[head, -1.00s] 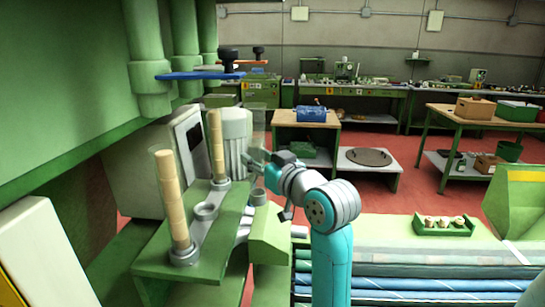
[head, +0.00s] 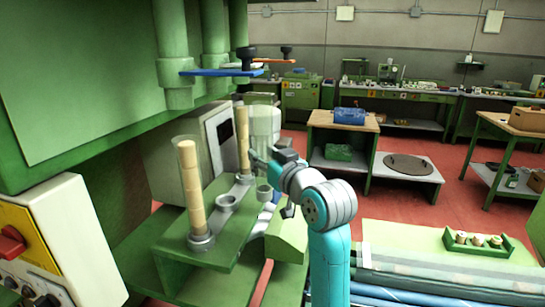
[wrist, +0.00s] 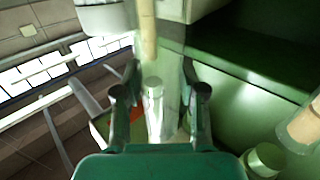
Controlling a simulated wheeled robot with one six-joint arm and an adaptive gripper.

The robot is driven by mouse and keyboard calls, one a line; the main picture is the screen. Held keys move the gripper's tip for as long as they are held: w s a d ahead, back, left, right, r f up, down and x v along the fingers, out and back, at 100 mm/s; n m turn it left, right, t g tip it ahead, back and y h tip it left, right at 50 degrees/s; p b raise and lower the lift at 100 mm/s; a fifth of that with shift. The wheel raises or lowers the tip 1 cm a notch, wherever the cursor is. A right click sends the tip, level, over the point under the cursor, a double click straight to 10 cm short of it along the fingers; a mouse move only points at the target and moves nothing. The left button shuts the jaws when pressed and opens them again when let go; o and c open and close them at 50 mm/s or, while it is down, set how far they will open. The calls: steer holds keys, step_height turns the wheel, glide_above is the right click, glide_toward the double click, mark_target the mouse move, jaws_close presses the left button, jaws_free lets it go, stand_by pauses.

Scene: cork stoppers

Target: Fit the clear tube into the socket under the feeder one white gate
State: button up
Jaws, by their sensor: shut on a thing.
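The clear tube (head: 264,125) is upright and hard to make out against the grey machine behind. My gripper (head: 262,163) is shut on it; in the wrist view the tube (wrist: 158,85) stands between the fingers. A grey cup (head: 264,194) shows below the gripper; I cannot tell whether it belongs to the tube. An empty grey socket (head: 228,202) sits on the green shelf, left of my gripper, between two cork-filled tubes. The feeder's pale gate (head: 231,66), apparently the white one, shows behind the blue gate (head: 222,73).
A near cork-filled tube (head: 192,190) and a far cork-filled tube (head: 243,140) stand in sockets on the green shelf (head: 190,265). The orange gate (head: 275,61) is further back. A control box (head: 55,240) is at left. A cork tray (head: 478,242) lies right.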

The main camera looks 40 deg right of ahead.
steer(key=w+a, duration=0.6)
steer(key=w, duration=0.3)
stand_by(0.9)
steer(key=shift+f, duration=0.1)
steer(key=shift+s+f, duration=0.1)
steer(key=shift+f, duration=1.8)
stand_by(2.0)
steer(key=o, duration=1.2)
steer(key=shift+o, duration=0.2)
steer(key=shift+s, duration=0.1)
steer(key=s+a, duration=0.2)
steer(key=s, duration=0.9)
steer(key=shift+s+a, duration=0.15)
steer(key=shift+s, duration=0.15)
